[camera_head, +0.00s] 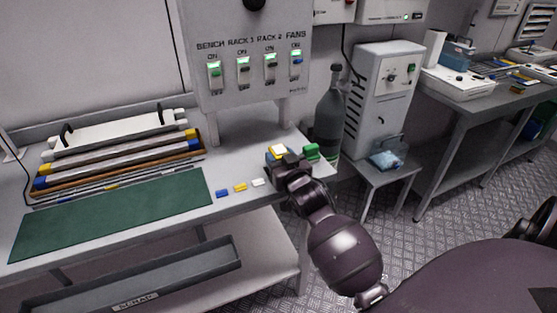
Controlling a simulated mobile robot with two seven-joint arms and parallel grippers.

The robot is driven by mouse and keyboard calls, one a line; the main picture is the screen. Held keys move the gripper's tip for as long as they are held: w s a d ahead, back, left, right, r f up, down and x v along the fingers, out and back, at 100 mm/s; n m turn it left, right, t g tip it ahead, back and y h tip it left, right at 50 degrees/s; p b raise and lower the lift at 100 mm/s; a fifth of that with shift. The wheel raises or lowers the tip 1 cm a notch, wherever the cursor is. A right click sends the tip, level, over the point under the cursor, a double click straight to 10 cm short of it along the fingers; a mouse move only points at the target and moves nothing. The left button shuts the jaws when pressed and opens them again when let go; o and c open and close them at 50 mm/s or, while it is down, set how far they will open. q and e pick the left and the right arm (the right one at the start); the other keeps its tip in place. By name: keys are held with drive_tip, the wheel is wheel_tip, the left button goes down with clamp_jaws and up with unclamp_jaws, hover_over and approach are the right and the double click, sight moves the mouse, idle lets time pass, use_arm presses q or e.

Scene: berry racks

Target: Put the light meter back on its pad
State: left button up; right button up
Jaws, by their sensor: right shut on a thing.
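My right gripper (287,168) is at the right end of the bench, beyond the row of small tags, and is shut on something. A small yellow and white thing (277,150) with some blue shows right at its fingers. It may be the light meter, but the gripper covers much of it and I cannot tell its shape. I cannot tell whether it touches the bench. A green block (311,149) is just to the right of the gripper. I cannot make out a pad for the meter. My left gripper is not in view.
Blue (222,193), yellow (240,187) and white (258,182) tags lie along the bench front, beside a green mat (110,215).

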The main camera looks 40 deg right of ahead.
drive_tip(key=shift+f, duration=0.4)
drive_tip(key=shift+r, duration=0.1)
drive_tip(key=o, duration=1.1)
